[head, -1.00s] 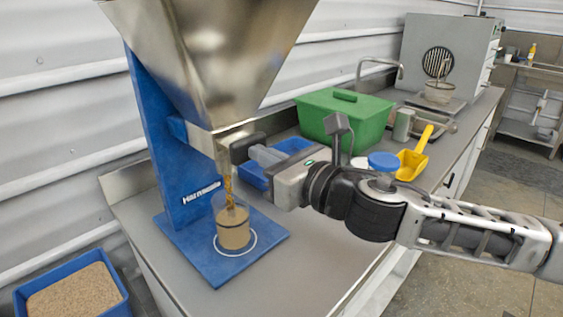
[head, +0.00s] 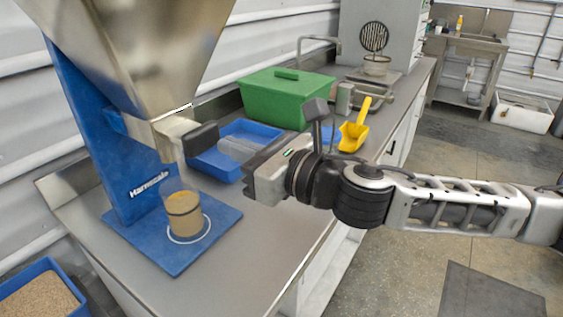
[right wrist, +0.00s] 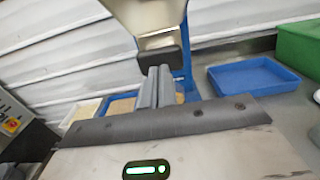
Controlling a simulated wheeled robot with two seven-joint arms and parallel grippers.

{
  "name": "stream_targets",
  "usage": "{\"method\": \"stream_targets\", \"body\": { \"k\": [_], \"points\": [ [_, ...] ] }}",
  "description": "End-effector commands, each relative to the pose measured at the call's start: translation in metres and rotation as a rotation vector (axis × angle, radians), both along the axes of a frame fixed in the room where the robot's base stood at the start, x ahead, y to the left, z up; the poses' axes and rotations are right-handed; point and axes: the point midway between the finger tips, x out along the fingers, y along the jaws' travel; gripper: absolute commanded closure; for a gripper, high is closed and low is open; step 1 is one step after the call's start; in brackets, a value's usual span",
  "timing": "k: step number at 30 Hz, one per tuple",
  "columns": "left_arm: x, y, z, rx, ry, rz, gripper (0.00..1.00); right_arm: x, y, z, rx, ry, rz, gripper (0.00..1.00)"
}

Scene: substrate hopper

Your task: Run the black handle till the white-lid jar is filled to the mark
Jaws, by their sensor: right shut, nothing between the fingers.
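The clear jar (head: 184,222) stands upright on the blue base plate inside a white ring, below the hopper spout. It holds tan substrate, whose top appears about at or slightly above the dark band around the jar. No stream falls from the spout. No lid is on the jar, and I see no white lid. The black handle (head: 202,138) sticks out to the right of the spout; it also shows in the right wrist view (right wrist: 160,59). My right gripper (head: 226,146) is shut and empty, its fingertips just right of the handle, apparently apart from it. My left gripper is out of view.
A blue tray (head: 207,164) lies behind the fingers. A green bin (head: 285,98) and a yellow scoop (head: 352,136) stand further right on the bench. A blue tub of substrate (head: 38,298) is at the lower left. The bench front is clear.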

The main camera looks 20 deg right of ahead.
Motion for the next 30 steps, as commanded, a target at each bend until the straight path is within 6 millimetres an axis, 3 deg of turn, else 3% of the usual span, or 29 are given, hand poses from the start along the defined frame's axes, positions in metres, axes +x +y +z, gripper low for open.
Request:
{"method": "stream_targets", "body": {
  "k": [6,12,30],
  "points": [
    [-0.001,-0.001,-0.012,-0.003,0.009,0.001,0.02,-0.037,-0.033,-0.006,-0.003,0.004,-0.001,1.0],
    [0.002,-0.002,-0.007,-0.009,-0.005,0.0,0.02,-0.055,-0.049,-0.005,-0.001,0.004,0.001,1.0],
    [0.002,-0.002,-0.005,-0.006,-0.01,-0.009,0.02,-0.06,-0.052,-0.004,0.0,0.006,0.002,1.0]
  ]
}}
